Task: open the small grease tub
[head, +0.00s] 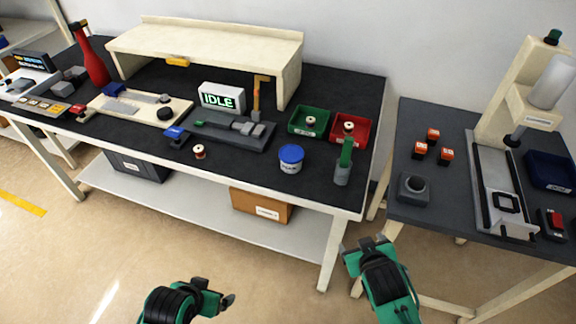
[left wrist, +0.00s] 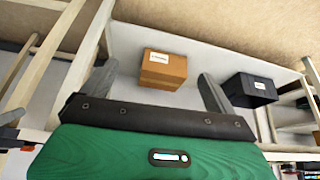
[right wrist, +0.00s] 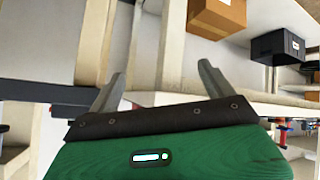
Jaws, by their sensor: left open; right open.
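The small grease tub (head: 290,159) is white with a blue lid (head: 291,153) and a label on its front. It stands upright on the black bench top near the front edge, with the lid on. My left gripper (head: 226,292) is open and empty, low in front of the bench and well short of the tub. Its two fingers also show apart in the left wrist view (left wrist: 160,85). My right gripper (head: 366,243) is open and empty, in front of the bench's right corner. Its fingers show apart in the right wrist view (right wrist: 163,85). Neither wrist view shows the tub.
A green-handled tool in a grey holder (head: 343,165) stands close right of the tub. Green (head: 296,128) and red (head: 364,140) bins are behind it. A small spool (head: 199,152) and a grey fixture (head: 225,139) lie left. A side table (head: 400,205) stands at right.

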